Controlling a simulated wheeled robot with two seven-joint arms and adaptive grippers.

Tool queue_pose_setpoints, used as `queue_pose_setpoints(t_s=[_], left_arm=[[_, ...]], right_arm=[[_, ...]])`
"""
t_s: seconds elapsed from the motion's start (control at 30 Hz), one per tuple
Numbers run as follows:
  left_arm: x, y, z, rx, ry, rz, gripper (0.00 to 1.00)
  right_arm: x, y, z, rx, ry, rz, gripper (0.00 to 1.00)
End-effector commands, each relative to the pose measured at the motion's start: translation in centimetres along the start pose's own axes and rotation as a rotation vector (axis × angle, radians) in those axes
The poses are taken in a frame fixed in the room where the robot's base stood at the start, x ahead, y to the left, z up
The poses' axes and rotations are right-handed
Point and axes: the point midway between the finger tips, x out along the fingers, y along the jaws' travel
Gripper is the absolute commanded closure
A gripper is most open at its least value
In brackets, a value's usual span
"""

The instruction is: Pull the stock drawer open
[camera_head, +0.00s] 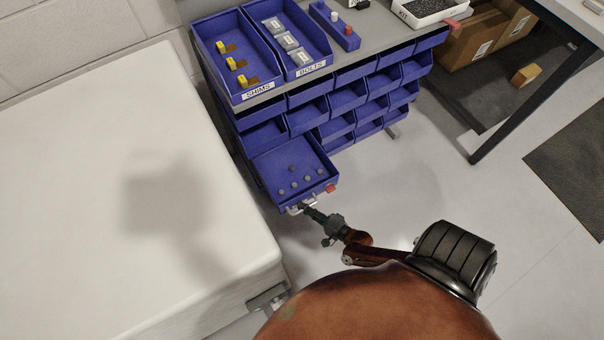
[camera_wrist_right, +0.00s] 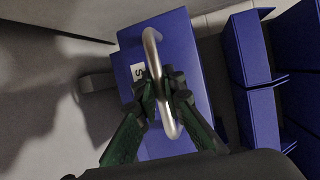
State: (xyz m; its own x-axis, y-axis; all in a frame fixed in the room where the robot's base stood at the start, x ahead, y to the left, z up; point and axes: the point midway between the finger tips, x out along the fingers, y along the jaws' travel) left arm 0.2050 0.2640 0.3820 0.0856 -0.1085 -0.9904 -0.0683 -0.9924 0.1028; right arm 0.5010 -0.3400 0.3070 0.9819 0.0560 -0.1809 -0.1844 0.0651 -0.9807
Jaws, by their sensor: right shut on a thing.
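The stock drawer (camera_head: 262,166) is a blue bin at the lower left of the blue bin rack, and it stands pulled out from the rack with several small dark round pieces inside. Its front also shows in the right wrist view (camera_wrist_right: 190,50), with part of a white label. A curved metal handle (camera_wrist_right: 152,50) is on that front. My right gripper (camera_head: 304,207) is at the drawer's front. In the right wrist view its fingers (camera_wrist_right: 162,88) are shut on the handle. My left gripper is not in view.
A white-topped surface (camera_head: 80,200) stands close on the left of the drawer. On the rack top are a SHIMS bin (camera_head: 213,47), a BOLTS bin (camera_head: 304,67) and a KIT tray (camera_head: 420,18). A table leg (camera_head: 510,105) stands at right. The floor (camera_head: 400,190) right of the drawer is clear.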

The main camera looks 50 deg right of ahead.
Motion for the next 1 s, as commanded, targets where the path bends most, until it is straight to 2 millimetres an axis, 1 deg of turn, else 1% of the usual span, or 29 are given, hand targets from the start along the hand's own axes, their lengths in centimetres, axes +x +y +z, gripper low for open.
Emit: queue_pose_setpoints(t_s=[0.37, 0.4, 0.63, 0.67, 0.9, 1.0], left_arm=[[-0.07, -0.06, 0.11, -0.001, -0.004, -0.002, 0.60], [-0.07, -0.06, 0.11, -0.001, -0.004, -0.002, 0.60], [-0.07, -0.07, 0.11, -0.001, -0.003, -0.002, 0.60], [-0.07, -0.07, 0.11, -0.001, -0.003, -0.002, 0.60], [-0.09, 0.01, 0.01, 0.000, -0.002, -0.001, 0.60], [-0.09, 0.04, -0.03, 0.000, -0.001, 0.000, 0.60]], right_arm=[[-0.20, 0.04, 0.08, 0.001, 0.000, -0.001, 1.00], [-0.20, 0.04, 0.08, 0.001, 0.001, -0.001, 0.90], [-0.19, 0.04, 0.06, 0.001, 0.001, 0.000, 0.74], [-0.19, 0.03, 0.06, 0.001, 0.001, 0.000, 0.73], [-0.21, 0.03, 0.05, 0.001, 0.001, 0.000, 0.73], [-0.70, 0.09, 0.02, 0.001, 0.001, 0.001, 0.73]])
